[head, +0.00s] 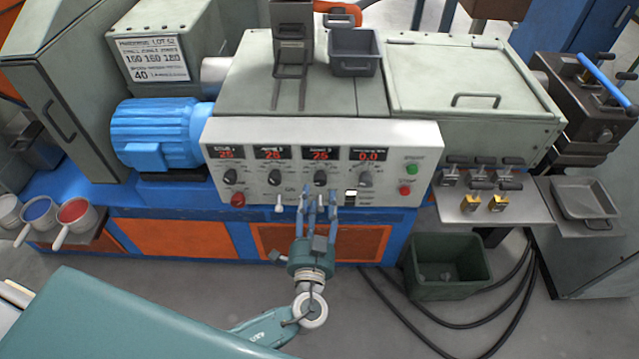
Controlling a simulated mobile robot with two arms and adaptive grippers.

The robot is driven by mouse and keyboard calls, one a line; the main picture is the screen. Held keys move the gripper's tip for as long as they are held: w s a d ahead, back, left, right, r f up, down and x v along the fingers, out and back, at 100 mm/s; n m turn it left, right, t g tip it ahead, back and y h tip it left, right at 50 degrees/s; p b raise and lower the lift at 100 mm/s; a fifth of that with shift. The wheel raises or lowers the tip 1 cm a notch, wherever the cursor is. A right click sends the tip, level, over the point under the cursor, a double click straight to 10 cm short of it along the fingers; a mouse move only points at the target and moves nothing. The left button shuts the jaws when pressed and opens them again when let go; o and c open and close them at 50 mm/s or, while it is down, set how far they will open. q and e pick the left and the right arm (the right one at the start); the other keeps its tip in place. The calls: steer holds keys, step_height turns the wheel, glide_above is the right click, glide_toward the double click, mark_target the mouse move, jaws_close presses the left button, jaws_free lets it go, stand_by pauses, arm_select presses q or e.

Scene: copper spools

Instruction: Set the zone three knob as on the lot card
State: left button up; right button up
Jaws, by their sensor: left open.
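The control panel (430,150) has a row of dark knobs under red displays. The third knob from the left, the zone three knob (320,177), sits under a display (320,154) that reads 25. The first two displays also read 25. The lot card (153,60) is on the grey housing at upper left; its large figures seem to end in 180, with 40 below, but the print is small. My left gripper (318,192) is open and empty, its fingers pointing up at the panel just below the zone three knob. Contact cannot be told. My right gripper is out of view.
A fourth knob (365,179), a green button (411,169) and red buttons (238,199) are on the same panel. Small toggles sit along its lower edge near my fingers.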

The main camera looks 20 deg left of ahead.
mark_target(320, 184)
arm_select(q)
steer(key=x, duration=0.5)
steer(key=shift+d+p, duration=0.1)
steer(key=shift+p, duration=0.3)
steer(key=c, duration=1.2)
